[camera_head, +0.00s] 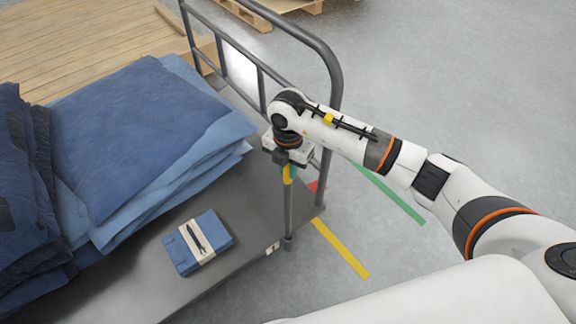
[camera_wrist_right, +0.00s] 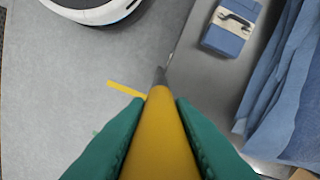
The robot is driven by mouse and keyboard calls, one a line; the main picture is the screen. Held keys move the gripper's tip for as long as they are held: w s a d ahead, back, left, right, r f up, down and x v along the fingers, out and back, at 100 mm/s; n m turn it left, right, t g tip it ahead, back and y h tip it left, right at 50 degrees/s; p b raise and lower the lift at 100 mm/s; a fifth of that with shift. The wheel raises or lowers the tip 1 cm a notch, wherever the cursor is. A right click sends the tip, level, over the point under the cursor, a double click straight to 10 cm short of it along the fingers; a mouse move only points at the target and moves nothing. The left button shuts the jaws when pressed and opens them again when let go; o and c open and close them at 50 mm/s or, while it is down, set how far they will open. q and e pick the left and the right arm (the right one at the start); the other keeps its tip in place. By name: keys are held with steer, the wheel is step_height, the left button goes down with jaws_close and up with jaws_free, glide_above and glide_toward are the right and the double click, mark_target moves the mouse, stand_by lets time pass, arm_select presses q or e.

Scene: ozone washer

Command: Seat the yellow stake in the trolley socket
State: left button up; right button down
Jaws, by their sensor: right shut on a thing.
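My right gripper (camera_head: 289,170) is shut on the yellow stake (camera_head: 288,176), beside the trolley's (camera_head: 262,205) near right edge. In the right wrist view, the stake's yellow part (camera_wrist_right: 159,140) lies between the green fingers (camera_wrist_right: 158,130). A grey rod continues from it. In the head view the rod (camera_head: 288,210) hangs close to upright and its lower end meets a dark collar (camera_head: 287,243) at the deck edge, which looks like the socket. I cannot tell whether the rod is inside the collar or just at its mouth. My left gripper is out of view.
Stacked blue cloths (camera_head: 140,120) fill the trolley's left part. A folded blue bundle with a pale band (camera_head: 197,242) lies near the front edge. The trolley's tubular end rail (camera_head: 335,75) rises behind my right gripper. Open floor with yellow (camera_head: 340,248) and green (camera_head: 395,195) lines lies to the right.

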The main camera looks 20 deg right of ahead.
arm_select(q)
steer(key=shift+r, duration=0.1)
arm_select(e)
steer(key=c, duration=1.3)
jaws_free()
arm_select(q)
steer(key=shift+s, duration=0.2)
arm_select(e)
steer(key=shift+o, duration=0.2)
steer(key=shift+r, duration=0.25)
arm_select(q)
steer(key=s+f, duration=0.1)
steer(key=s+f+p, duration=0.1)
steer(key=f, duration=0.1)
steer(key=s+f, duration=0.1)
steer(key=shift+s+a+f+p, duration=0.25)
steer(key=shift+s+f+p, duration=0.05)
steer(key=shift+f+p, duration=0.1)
arm_select(e)
step_height(320, 180, up, 13)
steer(key=shift+f, duration=0.2)
